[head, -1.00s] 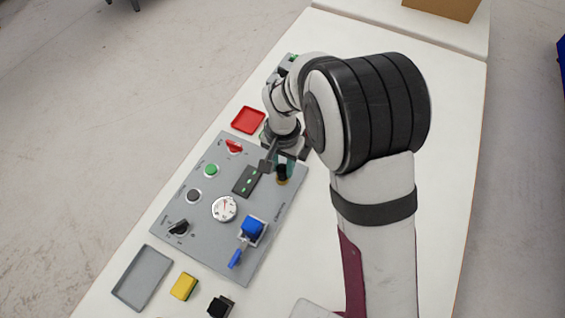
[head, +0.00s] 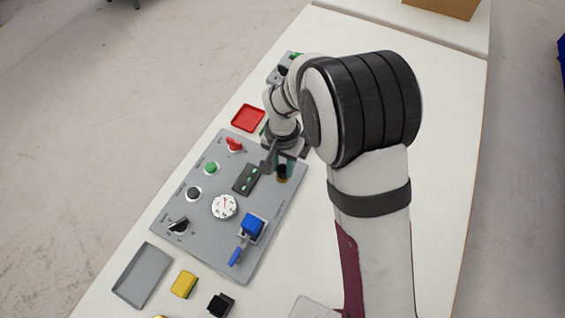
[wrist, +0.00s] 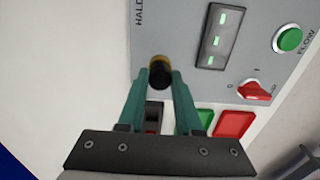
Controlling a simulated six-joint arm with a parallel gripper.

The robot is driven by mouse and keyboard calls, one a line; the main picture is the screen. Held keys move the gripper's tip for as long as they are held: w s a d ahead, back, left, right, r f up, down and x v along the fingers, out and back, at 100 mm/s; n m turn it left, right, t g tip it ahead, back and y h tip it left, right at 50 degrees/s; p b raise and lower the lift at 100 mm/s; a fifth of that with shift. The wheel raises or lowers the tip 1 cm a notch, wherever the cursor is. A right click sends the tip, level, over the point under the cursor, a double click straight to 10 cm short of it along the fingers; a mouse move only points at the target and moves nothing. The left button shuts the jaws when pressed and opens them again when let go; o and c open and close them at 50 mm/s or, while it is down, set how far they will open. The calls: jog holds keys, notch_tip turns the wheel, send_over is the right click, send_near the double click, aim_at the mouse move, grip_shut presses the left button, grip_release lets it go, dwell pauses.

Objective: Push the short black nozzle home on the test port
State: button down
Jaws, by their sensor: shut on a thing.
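My gripper (head: 284,160) is over the right edge of the grey panel, pointing down. In the wrist view its two green fingers (wrist: 160,84) are closed around the short black nozzle (wrist: 160,77). The nozzle also shows as a dark piece in the head view (head: 282,170). The brass-coloured test port (wrist: 159,59) shows just beyond the nozzle's end, and in the head view it is under the nozzle (head: 282,180). The nozzle looks lined up with the port and at or on it. I cannot tell how far it is seated.
The grey panel (head: 200,235) carries a dark display (head: 246,179), a white dial (head: 224,207), a red knob (head: 234,145) and a blue valve (head: 252,226). A red tray (head: 248,117) lies beyond it. A grey tray (head: 142,275) and yellow block (head: 184,284) are nearer. The white table is clear at right.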

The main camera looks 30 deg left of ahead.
aim_at(282, 168)
jog(key=shift+f, duration=0.2)
jog(key=c, duration=0.5)
grip_release()
notch_tip(282, 168, up, 16)
jog(key=s+d+r+m, duration=0.1)
jog(key=s+d+r, duration=0.1)
jog(key=d, duration=0.5)
jog(key=s+d+r+m, duration=0.1)
jog(key=s+d+r, duration=0.1)
jog(key=d, duration=0.5)
jog(key=s+d+f+m, duration=0.1)
jog(key=s+d, duration=0.2)
jog(key=s, duration=0.1)
jog(key=s+d+m+y, duration=0.1)
jog(key=s+d, duration=0.2)
jog(key=s, duration=0.1)
jog(key=s+d+f+m, duration=0.1)
jog(key=s+d, duration=0.2)
jog(key=s, duration=0.2)
jog(key=shift+s+d+f+m+y, duration=0.1)
jog(key=shift+d+f+m+y, duration=0.2)
jog(key=shift+y, duration=0.1)
